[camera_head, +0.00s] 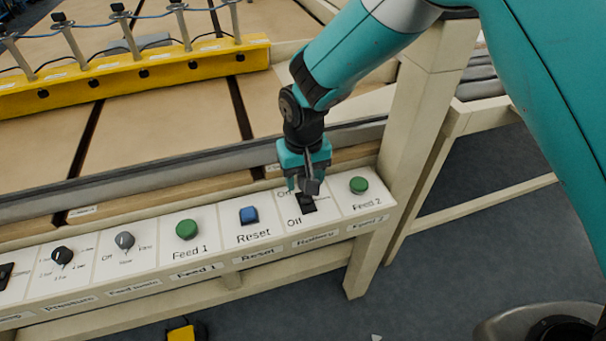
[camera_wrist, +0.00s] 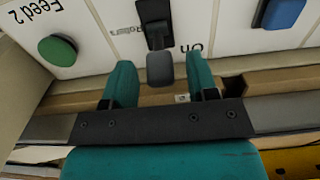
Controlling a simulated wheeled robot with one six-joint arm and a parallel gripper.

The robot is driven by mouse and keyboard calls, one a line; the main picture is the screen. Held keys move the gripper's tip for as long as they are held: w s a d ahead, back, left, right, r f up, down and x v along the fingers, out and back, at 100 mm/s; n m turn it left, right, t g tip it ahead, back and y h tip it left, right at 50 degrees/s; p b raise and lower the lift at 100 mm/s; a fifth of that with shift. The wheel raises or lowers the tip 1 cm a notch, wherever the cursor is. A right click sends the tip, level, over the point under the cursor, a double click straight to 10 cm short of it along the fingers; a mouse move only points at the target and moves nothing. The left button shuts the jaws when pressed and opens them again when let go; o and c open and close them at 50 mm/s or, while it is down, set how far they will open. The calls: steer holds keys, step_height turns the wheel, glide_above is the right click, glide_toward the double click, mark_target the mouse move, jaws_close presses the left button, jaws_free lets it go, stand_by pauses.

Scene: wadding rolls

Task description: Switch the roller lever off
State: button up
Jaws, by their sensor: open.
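The roller lever (camera_head: 308,204) is a black switch with a grey knob on the white control panel, between the Reset and Feed 2 buttons. Its knob tilts toward the "On" label, away from "Off". My gripper (camera_head: 307,181) is teal and open, pointing down at the lever from the panel's back side. In the wrist view my gripper (camera_wrist: 161,72) has one finger on each side of the knob, apart from it. Contact cannot be told.
The green Feed 2 button (camera_head: 359,185) is close on the right and the blue Reset button (camera_head: 249,215) on the left. The green Feed 1 button (camera_head: 187,229) and dark knobs lie further left. A wooden post (camera_head: 416,130) stands right of my gripper, and a rail runs behind the panel.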

steer(key=c, duration=0.9)
steer(key=s+t+b, duration=0.1)
steer(key=b, duration=0.1)
steer(key=t+y+b, duration=0.1)
steer(key=t+b, duration=0.1)
steer(key=s+t+b, duration=0.1)
steer(key=b, duration=0.2)
steer(key=shift+s+d+f+t, duration=0.25)
steer(key=shift+s+d+t, duration=0.05)
steer(key=shift+s+t, duration=0.1)
steer(key=t+b, duration=0.1)
steer(key=s+t+y+b, duration=0.1)
steer(key=b, duration=0.1)
steer(key=shift+d, duration=0.2)
steer(key=shift+r+t+b, duration=0.1)
steer(key=shift+t+b, duration=0.2)
steer(key=shift+b, duration=0.35)
